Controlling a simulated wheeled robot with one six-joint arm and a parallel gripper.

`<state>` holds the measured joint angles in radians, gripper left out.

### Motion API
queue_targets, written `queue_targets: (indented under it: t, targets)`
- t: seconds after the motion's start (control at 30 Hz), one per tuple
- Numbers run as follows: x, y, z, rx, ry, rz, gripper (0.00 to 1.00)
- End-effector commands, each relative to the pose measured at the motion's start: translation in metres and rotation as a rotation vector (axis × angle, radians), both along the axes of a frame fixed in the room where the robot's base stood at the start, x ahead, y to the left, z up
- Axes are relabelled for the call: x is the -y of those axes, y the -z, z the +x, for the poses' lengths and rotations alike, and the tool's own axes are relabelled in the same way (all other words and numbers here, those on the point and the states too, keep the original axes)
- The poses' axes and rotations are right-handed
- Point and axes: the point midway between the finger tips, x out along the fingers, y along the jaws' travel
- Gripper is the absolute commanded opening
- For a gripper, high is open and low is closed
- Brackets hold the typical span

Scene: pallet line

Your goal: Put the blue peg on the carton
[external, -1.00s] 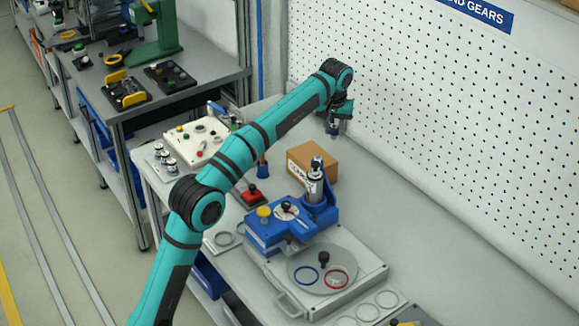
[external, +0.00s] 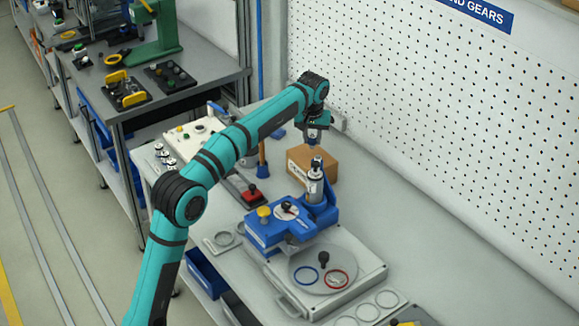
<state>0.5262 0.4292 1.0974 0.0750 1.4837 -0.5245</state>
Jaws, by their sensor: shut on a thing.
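The carton (external: 328,166) is a brown box with dark print, standing on the bench behind the blue press. My gripper (external: 313,135) points down just above the carton in this view. It is shut on a small blue thing, which looks like the blue peg (external: 313,140). The peg is mostly hidden by the jaws. Its lower end appears apart from or just over the carton's top; I cannot tell the exact gap.
A blue press (external: 285,225) with an upright silver cylinder (external: 315,185) stands right in front of the carton. The perforated wall (external: 450,130) rises behind. The bench right of the carton is clear.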

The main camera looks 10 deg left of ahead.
Motion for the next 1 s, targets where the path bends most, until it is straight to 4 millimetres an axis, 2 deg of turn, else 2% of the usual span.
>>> queue_targets:
  t: [0.1,0.2,0.57,0.6,0.7,1.0]
  targets:
    - [0.000,0.017,0.000,-0.002,0.000,0.001,0.06]
    - [0.000,0.026,0.000,0.000,0.000,0.000,0.06]
    - [0.000,0.030,0.000,0.000,0.000,0.000,0.06]
    - [0.000,0.030,0.000,0.000,0.000,0.000,0.33]
    - [0.000,0.030,0.000,0.000,0.000,0.000,0.50]
    - [0.000,0.029,0.000,0.000,0.000,0.000,0.50]
